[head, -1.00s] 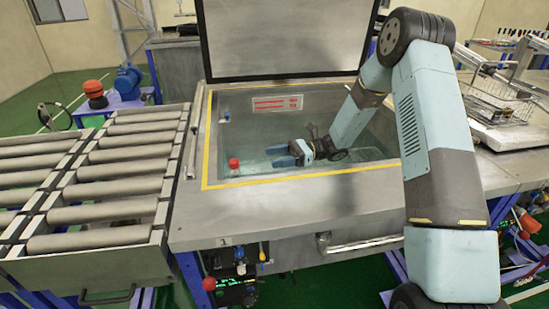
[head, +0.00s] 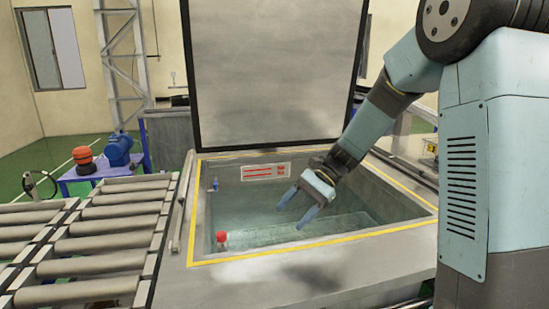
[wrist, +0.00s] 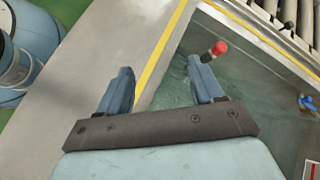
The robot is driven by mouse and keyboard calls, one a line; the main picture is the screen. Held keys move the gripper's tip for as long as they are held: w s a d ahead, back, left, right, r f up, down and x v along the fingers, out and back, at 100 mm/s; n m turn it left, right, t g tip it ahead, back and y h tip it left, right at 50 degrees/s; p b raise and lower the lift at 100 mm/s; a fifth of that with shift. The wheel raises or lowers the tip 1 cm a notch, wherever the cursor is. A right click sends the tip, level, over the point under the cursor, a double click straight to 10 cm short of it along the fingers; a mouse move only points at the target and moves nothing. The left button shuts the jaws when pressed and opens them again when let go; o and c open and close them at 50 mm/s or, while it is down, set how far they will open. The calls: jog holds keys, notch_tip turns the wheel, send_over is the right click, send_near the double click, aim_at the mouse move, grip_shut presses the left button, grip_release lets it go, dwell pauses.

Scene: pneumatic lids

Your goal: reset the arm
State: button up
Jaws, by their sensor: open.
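My gripper (head: 291,215) is open with nothing between its two blue fingers. In the head view it hangs over the opening of the metal tank (head: 196,272), fingers pointing down and left. My arm reaches in from the right. In the wrist view the gripper's fingers (wrist: 160,78) are spread apart, with the yellow-edged tank rim and the pool behind them.
The tank's lid (head: 275,75) stands raised behind the opening. A red-capped object (head: 221,238) is at the tank's front left, and a small blue fitting (head: 215,184) at its back left. A roller conveyor (head: 105,228) adjoins on the left.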

jog(key=s+d+r+n+t+h, duration=0.3)
jog(key=s+d+r+t+h, duration=0.1)
jog(key=s+d, duration=0.5)
jog(key=s+d+r+n+t+h, duration=0.4)
jog(key=s+d+r+t+h, duration=0.1)
jog(key=s+d+r, duration=0.3)
jog(key=shift+s+d+t, duration=0.6)
jog(key=shift+s+t, duration=0.1)
jog(key=shift+s, duration=0.5)
